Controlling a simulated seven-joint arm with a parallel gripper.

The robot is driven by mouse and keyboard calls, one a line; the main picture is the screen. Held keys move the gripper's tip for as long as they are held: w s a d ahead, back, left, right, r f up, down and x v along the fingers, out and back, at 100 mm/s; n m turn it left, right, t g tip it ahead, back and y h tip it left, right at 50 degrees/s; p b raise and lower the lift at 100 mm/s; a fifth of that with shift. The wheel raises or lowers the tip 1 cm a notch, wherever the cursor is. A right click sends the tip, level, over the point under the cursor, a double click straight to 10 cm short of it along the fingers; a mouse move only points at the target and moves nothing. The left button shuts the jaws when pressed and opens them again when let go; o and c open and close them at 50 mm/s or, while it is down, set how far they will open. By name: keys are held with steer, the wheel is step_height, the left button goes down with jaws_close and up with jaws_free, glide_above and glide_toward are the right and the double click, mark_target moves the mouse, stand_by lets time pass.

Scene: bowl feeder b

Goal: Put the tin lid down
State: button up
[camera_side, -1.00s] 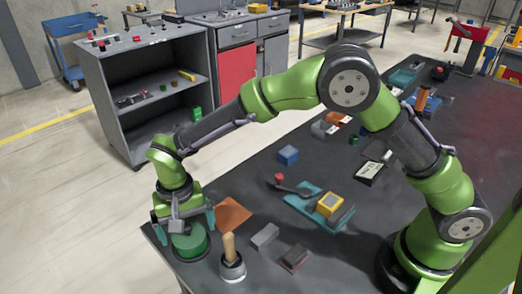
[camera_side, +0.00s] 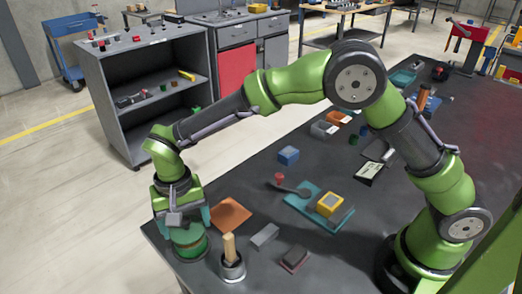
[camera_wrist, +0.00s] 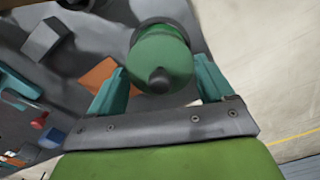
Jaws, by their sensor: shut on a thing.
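The tin lid (camera_side: 188,237) is a round green piece at the near left corner of the dark table. In the wrist view the lid (camera_wrist: 161,52) shows its green top with a dark knob, and a dark rim shows behind its far edge. My gripper (camera_side: 184,222) points down over it, with teal fingers on either side. In the wrist view my gripper (camera_wrist: 160,68) has the lid between its fingertips and is shut on it. The lid looks about level and low over the tabletop. I cannot tell what its underside touches.
A grey cup-shaped piece with a wooden handle (camera_side: 229,246) stands close to the right. An orange square (camera_side: 230,214) lies just behind. A grey block (camera_side: 265,235), a dark red block (camera_side: 295,258) and a teal tray (camera_side: 302,207) are further right. The table edge is close on the left.

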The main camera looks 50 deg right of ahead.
steer(key=r, duration=0.8)
steer(key=shift+w+d, duration=0.2)
steer(key=s+d+f+m, duration=0.1)
steer(key=s+d+f, duration=0.1)
steer(key=s+d, duration=0.2)
steer(key=s+d+f+m, duration=0.1)
steer(key=s+d+f, duration=0.2)
steer(key=s+d, duration=0.2)
steer(key=s+d+f+m, duration=0.2)
steer(key=s+d, duration=0.3)
steer(key=d, duration=0.3)
steer(key=shift+s+d+f, duration=0.25)
steer(key=shift+f, duration=0.55)
glide_above(228, 215)
steer(key=shift+w+f, duration=0.1)
steer(key=shift+f, duration=2.35)
steer(key=shift+f, duration=0.15)
